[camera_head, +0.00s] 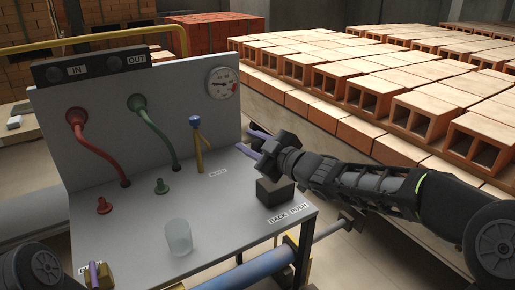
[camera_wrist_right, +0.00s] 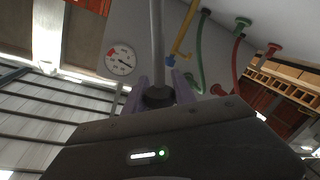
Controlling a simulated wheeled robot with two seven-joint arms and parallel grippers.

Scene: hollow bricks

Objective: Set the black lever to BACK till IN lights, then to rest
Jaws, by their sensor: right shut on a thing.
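My right gripper (camera_head: 252,144) reaches in from the right over the panel's bench, above the black lever's block (camera_head: 275,191) with its BACK and PUSH labels. In the right wrist view the purple fingers (camera_wrist_right: 159,94) are shut on the black lever's dark knob (camera_wrist_right: 157,97), at the end of a grey rod (camera_wrist_right: 157,45). In the head view the arm hides the knob and rod. The IN lamp (camera_head: 54,74) and OUT lamp (camera_head: 113,62) look dark. A purple finger-like strip (camera_head: 94,275) at bottom left may be my left gripper; its opening cannot be told.
A gauge (camera_head: 222,83), a red hose (camera_head: 100,147), a green hose (camera_head: 157,132) and a yellow lever (camera_head: 198,146) stand left of my right gripper. A clear cup (camera_head: 178,237) stands on the bench front. Rows of hollow bricks (camera_head: 412,112) fill the right side.

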